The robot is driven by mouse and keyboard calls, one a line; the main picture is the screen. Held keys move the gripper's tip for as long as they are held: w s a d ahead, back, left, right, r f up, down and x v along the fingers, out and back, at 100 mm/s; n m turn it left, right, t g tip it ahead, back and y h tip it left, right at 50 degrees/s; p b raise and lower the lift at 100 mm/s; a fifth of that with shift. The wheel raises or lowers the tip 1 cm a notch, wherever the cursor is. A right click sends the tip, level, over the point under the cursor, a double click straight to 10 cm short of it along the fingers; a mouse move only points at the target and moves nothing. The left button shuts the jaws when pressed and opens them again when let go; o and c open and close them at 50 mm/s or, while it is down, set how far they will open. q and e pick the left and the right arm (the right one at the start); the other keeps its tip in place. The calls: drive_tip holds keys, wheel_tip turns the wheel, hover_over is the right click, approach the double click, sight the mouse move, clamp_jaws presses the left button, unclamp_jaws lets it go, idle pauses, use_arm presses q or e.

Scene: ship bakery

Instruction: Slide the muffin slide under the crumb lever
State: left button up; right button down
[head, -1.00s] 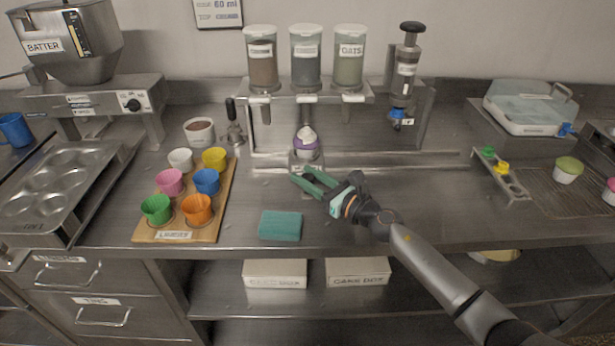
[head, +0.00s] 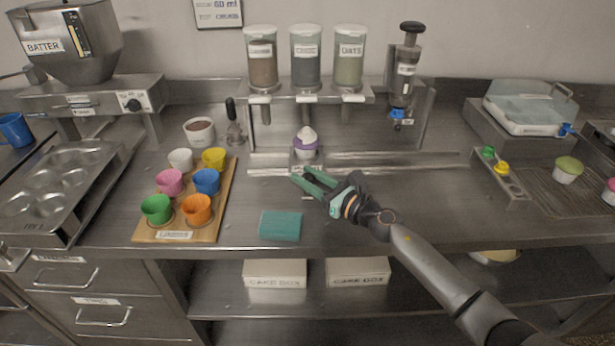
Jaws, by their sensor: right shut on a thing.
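The muffin slide (head: 306,163) sits on a metal rail below the middle dispenser. It carries a purple cup (head: 306,152) with a white-topped muffin (head: 306,134). My right gripper (head: 309,178), with green fingers, is at the front of the slide and shut on its handle, which the fingers mostly hide. Three dispensers hang above: left (head: 262,68), middle (head: 306,68) and right (head: 349,68). The right label reads OATS; the other two are too small to read surely, so I cannot tell which lever is the crumb lever. My left gripper is out of view.
A plunger dispenser (head: 404,75) stands at the rail's right. A wooden board (head: 228,200) with several coloured cups lies to the left. A teal sponge (head: 280,226) lies in front of the rail. The rail (head: 390,160) is clear to the right of the slide.

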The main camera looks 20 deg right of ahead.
drive_tip(key=a, duration=0.1)
drive_tip(key=w+a, duration=0.1)
drive_tip(key=a, duration=0.1)
drive_tip(key=shift+a+p, duration=0.25)
drive_tip(key=shift+p, duration=0.05)
drive_tip(key=c, duration=0.5)
unclamp_jaws()
drive_tip(key=shift+d, duration=0.1)
drive_tip(key=b+v, duration=0.1)
drive_tip(key=v, duration=1)
drive_tip(key=shift+s+d+f, duration=0.1)
drive_tip(key=shift+s, duration=0.2)
drive_tip(key=shift+s+d, duration=0.2)
drive_tip(key=shift+s, duration=0.2)
